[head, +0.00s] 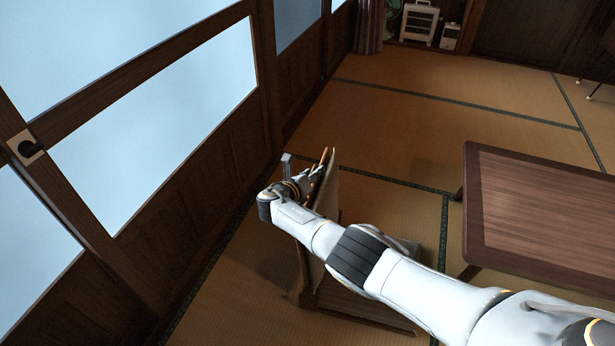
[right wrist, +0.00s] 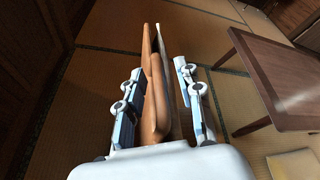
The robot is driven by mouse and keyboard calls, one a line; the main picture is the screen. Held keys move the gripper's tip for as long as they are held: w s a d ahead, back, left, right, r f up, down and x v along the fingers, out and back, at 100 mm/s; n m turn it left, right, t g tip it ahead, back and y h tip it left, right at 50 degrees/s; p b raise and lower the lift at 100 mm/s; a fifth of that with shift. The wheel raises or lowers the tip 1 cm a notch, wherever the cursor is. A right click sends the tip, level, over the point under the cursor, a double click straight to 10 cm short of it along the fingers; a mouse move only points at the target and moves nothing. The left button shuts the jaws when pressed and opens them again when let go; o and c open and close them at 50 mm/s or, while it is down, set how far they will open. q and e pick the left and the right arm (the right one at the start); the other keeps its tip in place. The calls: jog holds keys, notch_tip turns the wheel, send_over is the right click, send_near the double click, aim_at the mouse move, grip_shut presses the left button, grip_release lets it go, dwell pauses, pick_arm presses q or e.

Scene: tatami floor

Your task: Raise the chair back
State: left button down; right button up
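The chair is a low wooden floor chair. Its back (head: 328,195) stands up from the floor, partly hidden by my right arm in the head view. Its seat (head: 350,303) lies low beneath the arm. My right gripper (head: 304,172) is at the top of the chair back. In the right wrist view, the brown wooden edge of the back (right wrist: 155,95) lies between the two spread fingers (right wrist: 160,103). The left finger is near the wood; a gap shows toward the right finger. Contact cannot be told. My left gripper is not in view.
A low wooden table (head: 545,205) stands on the right, close to the chair. A wall of sliding panels (head: 190,190) runs along the left. The tatami floor (head: 400,130) behind is clear. A small white heater (head: 419,22) stands at the back.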

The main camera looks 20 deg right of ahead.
jog(key=v, duration=1.2)
dwell(0.3)
